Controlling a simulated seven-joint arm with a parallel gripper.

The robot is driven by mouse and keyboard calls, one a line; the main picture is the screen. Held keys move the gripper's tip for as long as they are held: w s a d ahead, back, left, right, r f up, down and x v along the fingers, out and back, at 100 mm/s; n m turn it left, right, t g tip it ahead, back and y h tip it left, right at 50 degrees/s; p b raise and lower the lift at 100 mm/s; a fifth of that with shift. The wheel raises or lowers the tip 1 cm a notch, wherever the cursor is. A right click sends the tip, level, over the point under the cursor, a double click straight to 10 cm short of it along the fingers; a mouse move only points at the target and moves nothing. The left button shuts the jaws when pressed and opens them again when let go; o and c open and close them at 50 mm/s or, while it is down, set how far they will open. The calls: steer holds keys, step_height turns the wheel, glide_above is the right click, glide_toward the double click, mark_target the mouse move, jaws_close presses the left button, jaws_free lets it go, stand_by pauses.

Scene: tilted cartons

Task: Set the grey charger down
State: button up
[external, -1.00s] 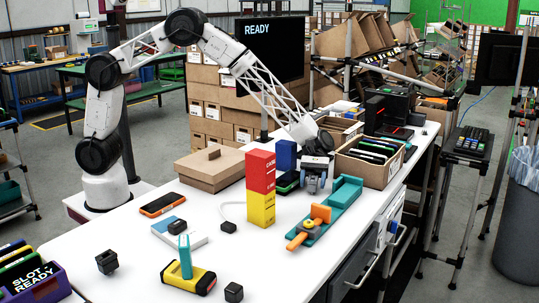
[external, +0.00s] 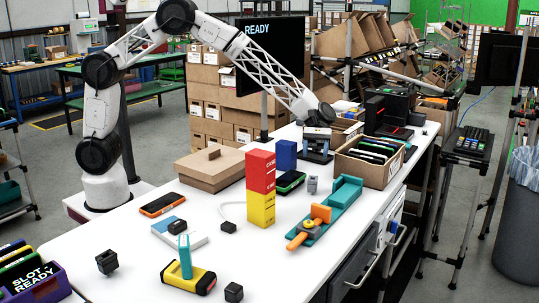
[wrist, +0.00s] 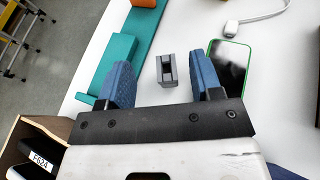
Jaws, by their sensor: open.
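The grey charger (external: 312,185) stands on the white table, between a dark phone with a green edge and the teal holder. It also shows in the wrist view (wrist: 167,70), a small grey block with a slot, framed between the two blue fingers. My gripper (external: 318,156) is open and empty, above and behind the charger in the external view. In the wrist view my gripper (wrist: 161,76) has its fingers spread wide, with a gap on each side of the charger. Nothing hides the charger.
The teal holder (external: 343,196) with an orange clamp lies just right of the charger. The green-edged phone (external: 290,181) is to its left. A red and yellow block stack (external: 261,190) and a blue block (external: 286,155) stand nearby. An open carton (external: 368,162) is at the right.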

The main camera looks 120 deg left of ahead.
steer(key=shift+r, duration=0.55)
stand_by(0.5)
steer(key=w+d+r+n+t+y, duration=0.2)
steer(key=d+r+n+t+y, duration=0.1)
steer(key=d+r+n+t, duration=0.25)
steer(key=w+d+r+n+t+y, duration=0.2)
steer(key=d+r+n, duration=0.3)
steer(key=r, duration=0.4)
steer(key=s+d+r+n+t+y, duration=0.2)
steer(key=s+d+r+n+y, duration=0.2)
steer(key=s+r+n+y, duration=0.65)
steer(key=s+d+f+n+g+h, duration=0.1)
steer(key=s+d+f+n+g, duration=0.2)
steer(key=s, duration=1.1)
steer(key=s+d+f+n+g+h, duration=0.1)
steer(key=s+d+f+n+g, duration=0.3)
steer(key=s+d+n, duration=0.5)
steer(key=s+d+f+n+g+h, duration=0.1)
steer(key=s+d+f+n+g, duration=0.3)
steer(key=s+n, duration=1.2)
steer(key=s+d+g, duration=0.1)
steer(key=s+d, duration=0.2)
steer(key=shift+s+d, duration=0.1)
